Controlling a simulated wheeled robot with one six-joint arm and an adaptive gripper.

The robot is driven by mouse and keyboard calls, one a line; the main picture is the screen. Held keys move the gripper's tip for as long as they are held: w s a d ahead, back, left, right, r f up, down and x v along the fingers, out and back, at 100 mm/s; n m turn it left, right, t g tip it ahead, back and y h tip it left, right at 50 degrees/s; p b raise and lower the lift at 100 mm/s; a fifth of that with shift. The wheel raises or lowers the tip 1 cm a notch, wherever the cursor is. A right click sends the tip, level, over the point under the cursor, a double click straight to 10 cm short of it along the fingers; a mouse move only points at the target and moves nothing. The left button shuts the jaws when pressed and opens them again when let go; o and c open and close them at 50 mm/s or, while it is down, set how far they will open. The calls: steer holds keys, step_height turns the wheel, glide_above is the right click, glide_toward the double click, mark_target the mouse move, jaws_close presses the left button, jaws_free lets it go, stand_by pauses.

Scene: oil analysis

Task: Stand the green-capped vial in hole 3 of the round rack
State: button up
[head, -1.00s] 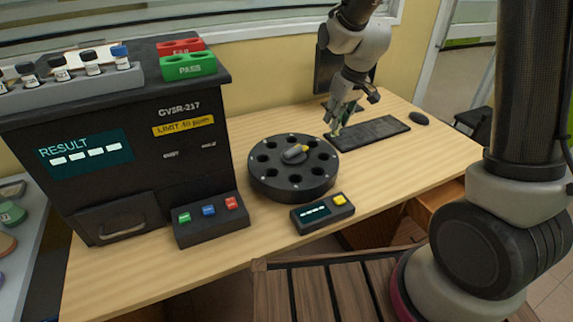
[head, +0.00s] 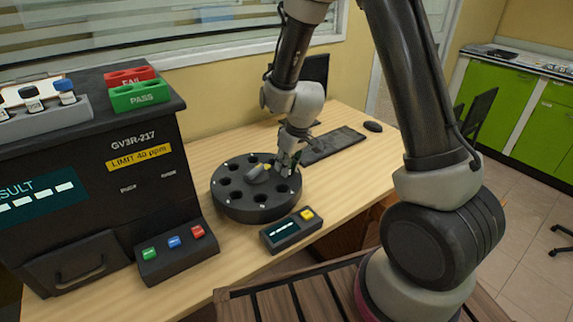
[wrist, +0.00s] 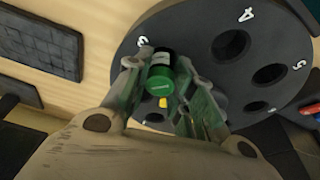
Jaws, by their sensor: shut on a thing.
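The green-capped vial (wrist: 160,76) is held between the fingers of my gripper (wrist: 170,90) in the wrist view, its green cap towards the camera and its dark body pointing away. It is over the round rack (wrist: 200,20), beside a label that looks like a 3 (wrist: 143,41); the hole there is hidden by the vial and fingers. I cannot tell whether the vial's lower end is inside the hole. In the head view my gripper (head: 287,163) is at the right rim of the round rack (head: 250,212), with the vial hardly visible.
The analyser (head: 95,130) stands left, with a button box (head: 172,255). A small display box (head: 290,232) lies in front of the rack. A keyboard (head: 333,145) and mouse (head: 373,127) lie behind right.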

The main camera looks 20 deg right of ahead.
steer(key=shift+f, duration=0.1)
steer(key=o, duration=1)
steer(key=v, duration=1.2)
steer(key=s+d+r+m+t, duration=0.1)
steer(key=s+d+r+m, duration=0.2)
steer(key=s+d+r, duration=0.65)
steer(key=s+d+r+m, duration=0.1)
steer(key=s+r, duration=0.1)
steer(key=s, duration=0.2)
steer(key=s+d+r+m+h, duration=0.1)
steer(key=s+r, duration=0.1)
steer(key=s, duration=0.3)
steer(key=s+d+r, duration=0.1)
steer(key=s+d, duration=0.1)
steer(key=s, duration=0.3)
steer(key=shift+s+r+m+t, duration=0.2)
steer(key=shift+r+m+t, duration=0.1)
steer(key=shift+r+m, duration=0.1)
